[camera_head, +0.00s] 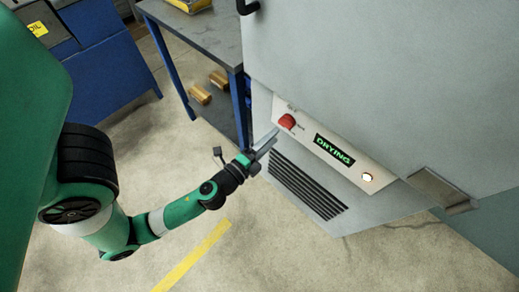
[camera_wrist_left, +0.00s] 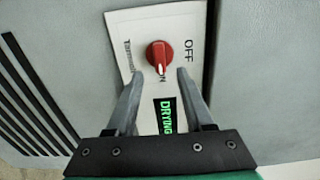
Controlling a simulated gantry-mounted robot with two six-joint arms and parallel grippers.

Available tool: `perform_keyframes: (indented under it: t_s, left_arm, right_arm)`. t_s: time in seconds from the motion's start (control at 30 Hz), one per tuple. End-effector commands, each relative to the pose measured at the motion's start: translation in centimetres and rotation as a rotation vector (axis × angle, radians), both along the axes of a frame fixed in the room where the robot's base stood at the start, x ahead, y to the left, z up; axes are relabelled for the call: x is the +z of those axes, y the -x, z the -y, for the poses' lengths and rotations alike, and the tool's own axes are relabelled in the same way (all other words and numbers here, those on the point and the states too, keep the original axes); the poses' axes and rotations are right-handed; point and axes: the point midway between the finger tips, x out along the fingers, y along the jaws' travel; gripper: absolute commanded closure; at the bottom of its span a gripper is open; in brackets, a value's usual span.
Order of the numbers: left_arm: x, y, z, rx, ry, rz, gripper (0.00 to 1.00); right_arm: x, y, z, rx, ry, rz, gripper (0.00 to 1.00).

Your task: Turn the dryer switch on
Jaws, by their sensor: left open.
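The dryer switch (camera_head: 287,121) is a red rotary knob on a white panel (camera_head: 309,123) on the front of the grey machine. My left gripper (camera_head: 272,138) is just short of the knob. In the left wrist view its two fingers (camera_wrist_left: 158,78) are open, one to each side below the knob, with nothing between them. My right gripper is not in view.
The grey machine (camera_head: 380,70) fills the right side, with a vent grille (camera_head: 305,185) below the panel and a round lit button (camera_head: 367,177) at its right end. A dark table (camera_head: 205,35) with blue legs stands behind left. Open floor lies in front.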

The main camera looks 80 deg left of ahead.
Motion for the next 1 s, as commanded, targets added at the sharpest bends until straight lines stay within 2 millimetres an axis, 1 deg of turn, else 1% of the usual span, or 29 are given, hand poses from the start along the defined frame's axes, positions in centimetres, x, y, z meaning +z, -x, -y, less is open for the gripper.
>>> perform_keyframes:
  t_s: [0.03,0.13,0.33,0.5,1.0]
  left_arm:
    - [-0.6,1.2,1.0,-0.007,0.0,-0.003,0.47]
    - [-0.6,3.3,2.5,-0.01,-0.001,-0.002,0.47]
    - [-0.2,4.9,3.6,-0.006,-0.001,-0.002,0.47]
    - [0.1,5.4,3.8,-0.001,-0.001,0.003,0.47]
    - [0.0,5.4,3.8,0.0,-0.001,0.002,0.47]
  right_arm:
    - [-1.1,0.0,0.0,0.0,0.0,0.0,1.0]
    - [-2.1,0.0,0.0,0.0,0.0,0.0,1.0]
    - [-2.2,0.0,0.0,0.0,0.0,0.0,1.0]
    - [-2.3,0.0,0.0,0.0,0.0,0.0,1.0]
    - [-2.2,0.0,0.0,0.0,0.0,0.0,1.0]
